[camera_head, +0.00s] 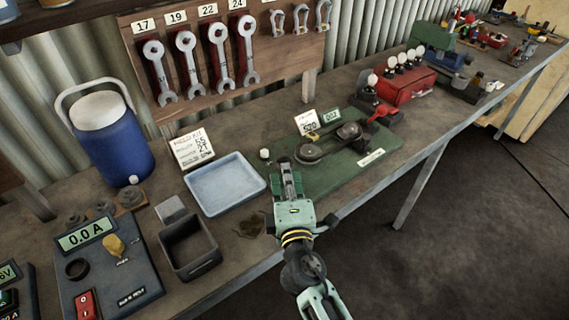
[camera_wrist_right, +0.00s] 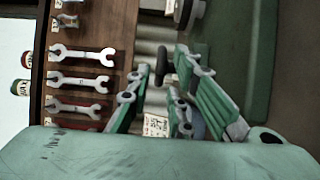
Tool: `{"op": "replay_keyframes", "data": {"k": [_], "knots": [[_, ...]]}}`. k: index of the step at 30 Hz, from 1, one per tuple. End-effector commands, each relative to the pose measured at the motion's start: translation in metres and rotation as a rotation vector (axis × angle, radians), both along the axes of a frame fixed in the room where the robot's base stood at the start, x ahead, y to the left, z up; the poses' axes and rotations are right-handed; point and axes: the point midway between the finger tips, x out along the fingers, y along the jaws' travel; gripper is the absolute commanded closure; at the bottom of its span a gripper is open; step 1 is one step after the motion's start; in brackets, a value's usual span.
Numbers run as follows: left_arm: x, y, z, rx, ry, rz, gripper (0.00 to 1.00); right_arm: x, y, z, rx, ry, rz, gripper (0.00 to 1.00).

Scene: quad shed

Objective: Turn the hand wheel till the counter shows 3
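A device with a dark round hand wheel (camera_head: 308,152) and a second dark round part (camera_head: 348,131) sits on a green base plate (camera_head: 322,180) on the bench. A small green counter (camera_head: 336,116) stands behind it; its digits are too small to read surely. My right gripper (camera_head: 288,172) is at the left edge of the green plate, left of the wheel and apart from it in the picture. In the right wrist view its fingers (camera_wrist_right: 170,100) are spread, and a dark knob-like part (camera_wrist_right: 162,66) shows beyond them. My left gripper is not in view.
A pale blue tray (camera_head: 225,202), an open grey box (camera_head: 207,270) and a control box (camera_head: 125,292) lie left of my arm. A red box (camera_head: 408,90) stands farther right. Wrenches (camera_head: 220,55) hang behind. The floor in front is clear.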

Motion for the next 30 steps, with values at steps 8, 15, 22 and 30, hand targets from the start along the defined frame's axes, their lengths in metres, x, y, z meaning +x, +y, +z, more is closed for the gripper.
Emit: {"op": "replay_keyframes", "data": {"k": [8,15,22,30], "knots": [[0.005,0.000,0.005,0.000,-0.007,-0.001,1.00,0.031,0.004,0.001,-0.002,-0.001,0.000,0.80],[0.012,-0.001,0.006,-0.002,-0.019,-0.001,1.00,0.033,0.004,0.000,0.000,0.000,0.000,0.80],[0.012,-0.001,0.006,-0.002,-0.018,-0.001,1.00,0.033,0.004,0.000,-0.001,0.000,0.000,0.95],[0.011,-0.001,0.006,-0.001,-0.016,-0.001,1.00,0.033,0.004,0.000,-0.001,0.001,0.001,1.00]]}}
